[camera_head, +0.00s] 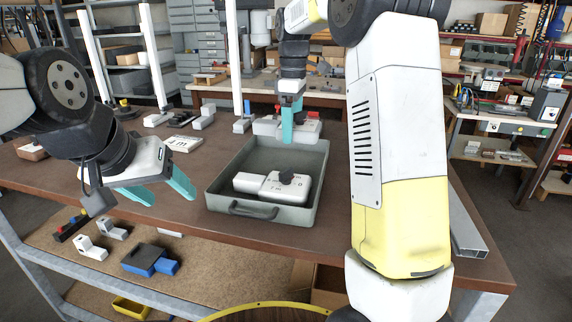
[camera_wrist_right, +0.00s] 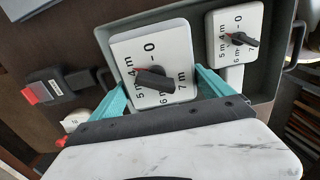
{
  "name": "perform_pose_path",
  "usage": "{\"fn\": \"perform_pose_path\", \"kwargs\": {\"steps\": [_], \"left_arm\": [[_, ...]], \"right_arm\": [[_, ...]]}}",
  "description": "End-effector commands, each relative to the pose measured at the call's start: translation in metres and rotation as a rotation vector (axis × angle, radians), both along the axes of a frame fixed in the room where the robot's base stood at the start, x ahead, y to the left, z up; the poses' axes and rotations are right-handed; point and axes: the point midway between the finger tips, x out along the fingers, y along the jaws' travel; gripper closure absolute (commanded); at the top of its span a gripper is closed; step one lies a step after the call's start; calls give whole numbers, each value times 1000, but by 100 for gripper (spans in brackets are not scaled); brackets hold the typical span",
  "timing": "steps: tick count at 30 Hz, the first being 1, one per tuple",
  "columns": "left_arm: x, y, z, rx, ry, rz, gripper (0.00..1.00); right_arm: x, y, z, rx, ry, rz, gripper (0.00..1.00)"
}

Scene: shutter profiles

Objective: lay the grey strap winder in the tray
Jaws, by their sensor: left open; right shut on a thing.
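My right gripper (camera_head: 292,122) is shut on a pale strap winder (camera_head: 266,128), a box with a dark knob on a numbered dial. In the right wrist view this winder (camera_wrist_right: 173,50) sits between the teal fingers. In the head view it shows at the far rim of the grey-green tray (camera_head: 223,192); its height above the table is hard to tell. A second pale winder (camera_head: 292,190) with a dark knob lies in the tray, near its front handle; the right wrist view shows it too (camera_wrist_right: 246,20). My left gripper (camera_head: 166,194) is open and empty, left of the tray.
A white numbered plate (camera_head: 183,143) and several white brackets lie on the brown table left of and behind the tray. A dark box with a red end (camera_wrist_right: 58,88) is left of the held winder. A metal profile (camera_head: 466,225) lies at the table's right edge.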

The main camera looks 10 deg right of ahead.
Motion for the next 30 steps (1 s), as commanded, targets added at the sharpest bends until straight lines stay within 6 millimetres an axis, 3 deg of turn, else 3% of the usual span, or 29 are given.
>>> {"fn": "perform_pose_path", "kwargs": {"steps": [6, 11, 18, 29, 30], "left_arm": [[0, 0, 0, 0, 0, 0, 38], [0, 0, 0, 0, 0, 0, 38], [0, 0, 0, 0, 0, 0, 38], [0, 0, 0, 0, 0, 0, 38], [0, 0, 0, 0, 0, 0, 38]], "right_arm": [[-1, 0, -39, -1, 2, -1, 63], [0, 0, -51, -1, 1, -2, 63], [-1, 0, -82, -1, 1, -1, 63], [0, 0, -87, 0, 0, -2, 63], [0, 0, -88, 0, 0, -2, 8]]}}
